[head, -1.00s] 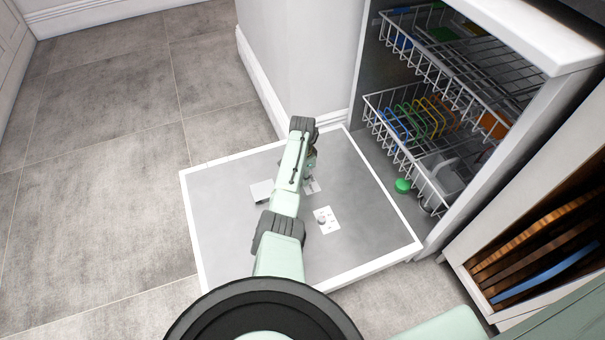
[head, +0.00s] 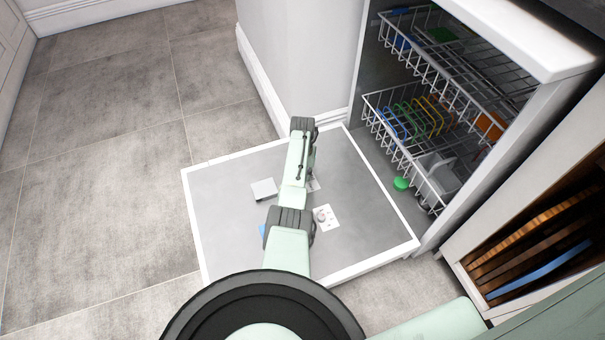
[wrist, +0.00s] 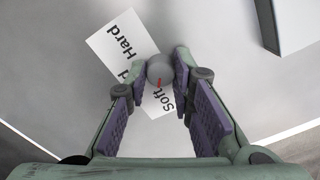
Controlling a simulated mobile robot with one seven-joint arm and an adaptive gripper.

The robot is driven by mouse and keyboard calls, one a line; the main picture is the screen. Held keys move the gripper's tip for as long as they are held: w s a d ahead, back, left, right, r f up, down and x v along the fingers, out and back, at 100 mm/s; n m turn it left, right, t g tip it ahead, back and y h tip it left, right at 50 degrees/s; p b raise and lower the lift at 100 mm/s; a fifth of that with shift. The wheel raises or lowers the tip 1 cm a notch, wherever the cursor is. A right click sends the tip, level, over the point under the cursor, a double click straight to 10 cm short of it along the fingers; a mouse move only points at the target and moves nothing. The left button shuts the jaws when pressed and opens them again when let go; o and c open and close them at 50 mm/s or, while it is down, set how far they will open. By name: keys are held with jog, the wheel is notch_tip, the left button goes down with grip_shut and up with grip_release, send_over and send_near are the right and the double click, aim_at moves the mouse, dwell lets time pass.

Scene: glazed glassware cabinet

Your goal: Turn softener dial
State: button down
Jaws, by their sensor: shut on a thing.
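The softener dial (wrist: 160,67) is a small grey round knob with a red mark, seen in the wrist view on a white label (wrist: 112,42) reading "Hard" and "Soft". The red mark is on the side towards "Soft". My gripper (wrist: 162,72) is shut on the dial, with one fingertip on each side.
The wire racks (head: 405,150) hold coloured dishes. A green cap (head: 401,184) sits below the lower rack. Open floor (head: 100,180) is at left.

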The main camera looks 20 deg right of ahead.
jog(key=shift+n, duration=0.7)
jog(key=c, duration=1.4)
grip_release()
jog(key=shift+o, duration=0.2)
notch_tip(320, 180, up, 12)
